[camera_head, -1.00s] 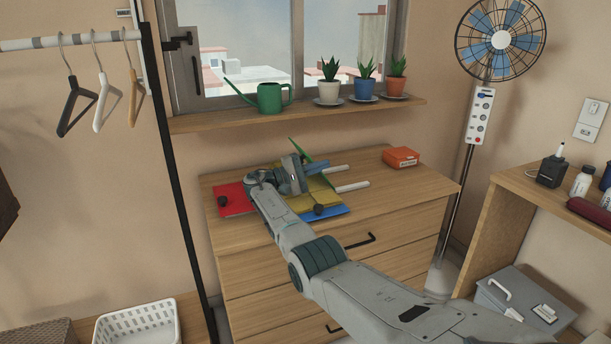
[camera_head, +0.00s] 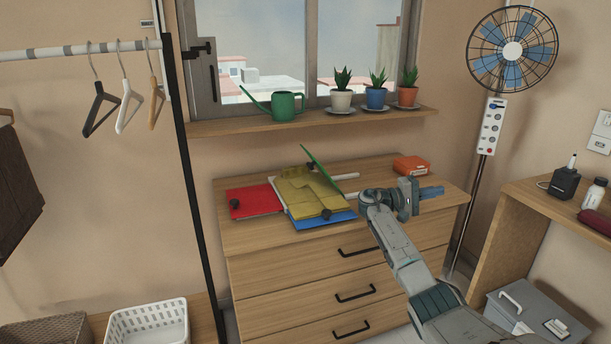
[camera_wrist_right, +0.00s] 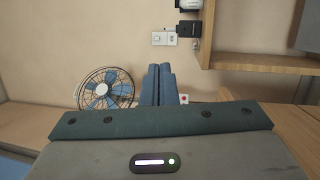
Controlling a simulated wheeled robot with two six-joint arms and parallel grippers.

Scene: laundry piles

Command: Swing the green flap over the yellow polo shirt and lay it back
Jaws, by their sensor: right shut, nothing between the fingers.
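The yellow polo shirt (camera_head: 305,192) lies partly folded on the folding board on the dresser top. The green flap (camera_head: 322,163) stands tilted up at the back right of the shirt, seen nearly edge-on and not lying on it. The board's red flap (camera_head: 255,201) lies flat at the left, and its blue flap (camera_head: 325,220) shows flat at the front. My right gripper (camera_head: 432,192) is to the right of the board, apart from flap and shirt. Its fingers (camera_wrist_right: 160,85) are shut and empty in the right wrist view. My left gripper is not in view.
Two pale rods stick out to the board's right; one (camera_head: 345,177) is clear, the other runs behind my wrist. An orange box (camera_head: 411,166) sits at the back right of the dresser (camera_head: 240,239). Above are a sill with a watering can (camera_head: 285,105) and potted plants.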

